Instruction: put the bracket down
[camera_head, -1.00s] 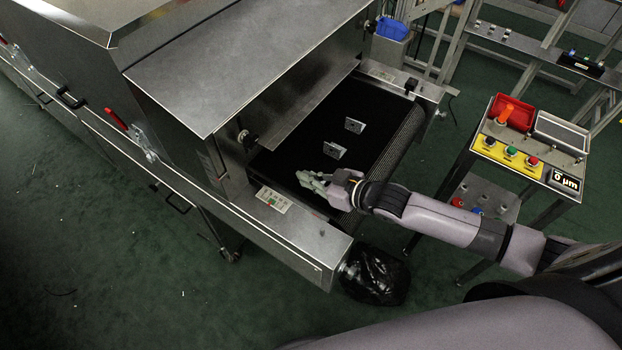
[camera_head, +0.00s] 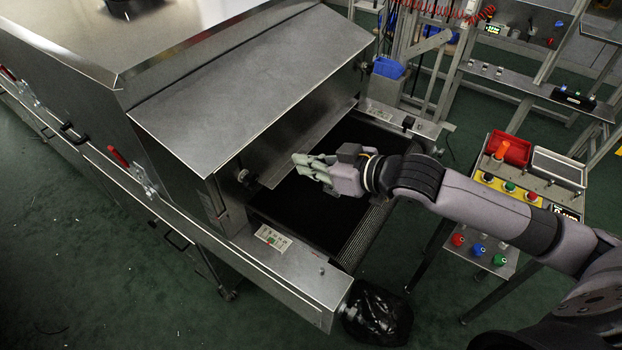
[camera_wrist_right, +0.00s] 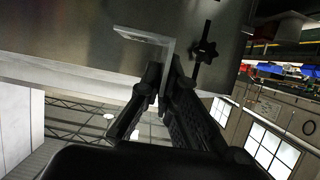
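In the right wrist view, a pale L-shaped metal bracket (camera_wrist_right: 146,36) sits at the fingertips of my right gripper (camera_wrist_right: 163,68). One leg runs down between the two dark fingers, which look closed on it. In the head view, my right gripper (camera_head: 312,168) is above the black conveyor belt (camera_head: 305,210), close to the front edge of the dryer's hood. The held bracket cannot be made out clearly there. My gripper and forearm cover part of the belt. My left gripper is not in view.
The steel hood (camera_head: 250,75) slopes over the belt's inlet. A black star knob (camera_wrist_right: 205,48) stands close to the fingers. A control panel (camera_head: 272,237) lies on the front side rail. A button stand with a red bin (camera_head: 512,150) is at the right. The belt's near part looks bare.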

